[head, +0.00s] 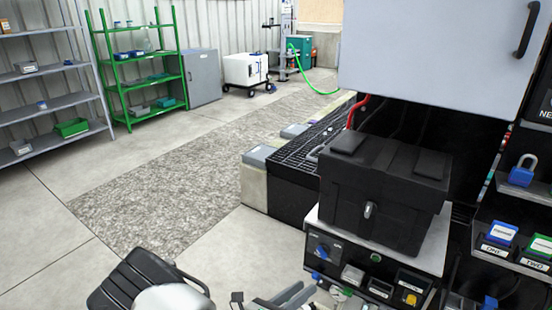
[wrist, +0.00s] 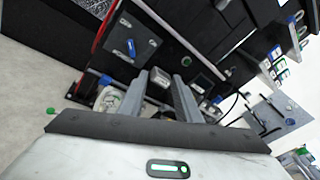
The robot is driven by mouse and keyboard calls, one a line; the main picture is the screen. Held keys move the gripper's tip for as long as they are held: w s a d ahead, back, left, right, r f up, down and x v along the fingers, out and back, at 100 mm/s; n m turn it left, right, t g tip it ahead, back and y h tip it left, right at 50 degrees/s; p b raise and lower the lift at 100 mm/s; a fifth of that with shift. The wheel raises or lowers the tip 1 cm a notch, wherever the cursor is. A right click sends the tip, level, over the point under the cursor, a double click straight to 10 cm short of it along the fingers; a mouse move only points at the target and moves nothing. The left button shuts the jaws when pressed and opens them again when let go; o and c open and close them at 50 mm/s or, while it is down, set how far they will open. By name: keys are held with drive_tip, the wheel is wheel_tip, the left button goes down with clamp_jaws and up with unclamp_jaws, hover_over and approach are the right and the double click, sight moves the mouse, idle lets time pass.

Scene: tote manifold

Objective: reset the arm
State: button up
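My gripper (head: 290,296) shows at the bottom edge of the head view, partly cut off, just in front of the control panel below the black box. In the wrist view my gripper (wrist: 160,80) has two grey fingers set apart, with a gap between them. I see nothing held in the gap. My arm (head: 135,282) shows as dark and white links at the bottom left of centre in the head view, with much of it out of frame.
A black lidded box (head: 385,190) stands on a unit with a control panel (head: 365,280) of knobs and buttons. A grey cabinet (head: 435,55) hangs above. Right shelves hold a blue padlock (head: 521,176) and small blocks. Floor (head: 60,225) on the left is clear, before green shelves (head: 140,85).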

drive_tip(key=s+d+r+m+g+y, duration=0.2)
drive_tip(key=s+d+r+m+g, duration=0.15)
drive_tip(key=r+m, duration=0.25)
drive_tip(key=s+d+r+m+g+y, duration=0.1)
drive_tip(key=s+d+r+m+g, duration=0.1)
drive_tip(key=r+m+g, duration=0.35)
drive_tip(key=s+d+r+m+g+y, duration=0.2)
drive_tip(key=s+r+m, duration=0.1)
drive_tip(key=r+m, duration=0.4)
drive_tip(key=s+r+m+t+y, duration=0.3)
drive_tip(key=s+r+m+y, duration=0.15)
drive_tip(key=r+m, duration=0.3)
drive_tip(key=s+r+m+t+y, duration=0.3)
drive_tip(key=s+r+m, duration=0.25)
drive_tip(key=r, duration=0.35)
wheel_tip(320, 180, up, 16)
drive_tip(key=p, duration=1.6)
drive_tip(key=shift+w+a+m+p, duration=0.2)
drive_tip(key=shift+w+m+p, duration=0.1)
drive_tip(key=shift+m, duration=0.15)
drive_tip(key=shift+r, duration=0.1)
